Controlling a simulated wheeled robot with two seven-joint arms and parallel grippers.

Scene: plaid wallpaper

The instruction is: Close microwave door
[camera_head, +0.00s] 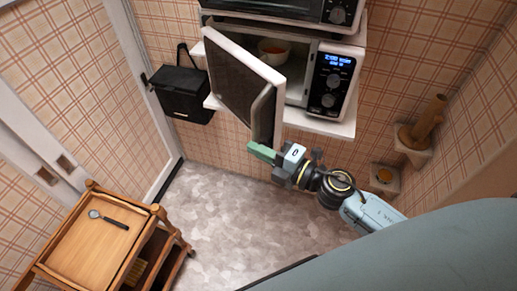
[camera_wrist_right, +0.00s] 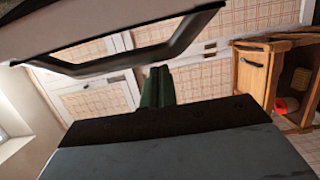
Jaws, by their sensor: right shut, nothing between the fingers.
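The microwave (camera_head: 331,75) stands on a white wall shelf with its door (camera_head: 240,80) swung open toward the left and front. A white bowl with orange-red contents (camera_head: 273,50) sits inside. My right gripper (camera_head: 262,152) is shut and empty, with its green fingers at the lower end of the open door. I cannot tell if they touch it. My left gripper is in neither view.
A second oven (camera_head: 300,8) sits on top of the microwave. A black box (camera_head: 182,92) hangs on the wall at left. A wooden cart (camera_head: 95,245) with a spoon-like utensil stands lower left. Small wall shelves (camera_head: 415,150) are at right. The floor between is clear.

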